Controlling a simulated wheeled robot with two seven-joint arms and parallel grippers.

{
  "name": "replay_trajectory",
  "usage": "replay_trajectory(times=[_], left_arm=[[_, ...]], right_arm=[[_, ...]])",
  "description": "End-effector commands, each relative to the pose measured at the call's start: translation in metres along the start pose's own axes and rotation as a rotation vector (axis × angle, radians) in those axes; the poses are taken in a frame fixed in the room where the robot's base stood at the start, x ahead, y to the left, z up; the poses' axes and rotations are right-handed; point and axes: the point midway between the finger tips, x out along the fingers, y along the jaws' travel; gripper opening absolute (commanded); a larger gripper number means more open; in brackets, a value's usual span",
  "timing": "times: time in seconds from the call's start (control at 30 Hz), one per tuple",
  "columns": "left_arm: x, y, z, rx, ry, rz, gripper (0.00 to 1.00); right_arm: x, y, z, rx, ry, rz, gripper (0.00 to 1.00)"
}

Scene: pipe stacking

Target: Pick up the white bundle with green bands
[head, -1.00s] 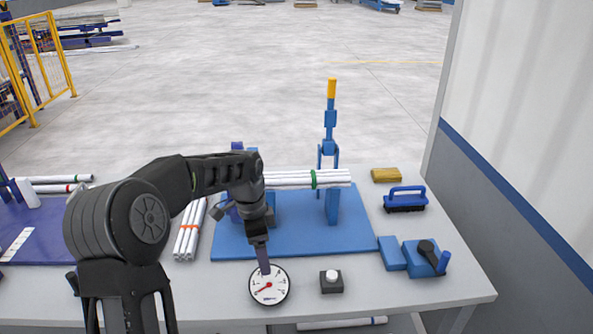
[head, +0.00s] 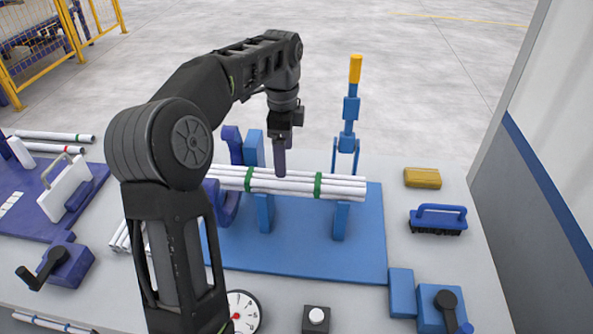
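The white bundle with green bands (head: 344,187) lies level across blue upright supports on a blue base plate (head: 335,255). Its two green bands show, and its left end is hidden behind my arm. My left gripper (head: 281,162) points down at the bundle between the two bands. Its fingertips overlap the bundle's upper edge in the head view. I see the fingers nearly edge-on, so I cannot tell whether they are open or shut, or touching the bundle. My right gripper is not in view.
A blue toggle clamp (head: 350,110) with a yellow handle stands behind the bundle. A yellow block (head: 422,178), a blue brush (head: 438,218) and a gauge (head: 243,312) lie around the plate. A purple fixture (head: 30,210) is at left. More pipes lie partly behind my arm.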

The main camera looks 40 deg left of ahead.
Motion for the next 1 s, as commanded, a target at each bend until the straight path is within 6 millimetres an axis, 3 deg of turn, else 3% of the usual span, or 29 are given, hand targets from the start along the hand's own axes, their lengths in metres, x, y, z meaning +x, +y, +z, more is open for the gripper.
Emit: replay_trajectory(times=[0.27,0.57,1.0], left_arm=[[0.000,0.000,0.000,0.000,0.000,0.000,0.82],[0.025,0.000,0.000,0.001,0.000,0.002,0.82],[0.035,0.000,0.000,0.000,0.000,0.003,0.82]], right_arm=[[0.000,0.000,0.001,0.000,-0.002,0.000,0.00],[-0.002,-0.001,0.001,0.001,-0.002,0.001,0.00],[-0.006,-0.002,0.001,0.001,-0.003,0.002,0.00]])
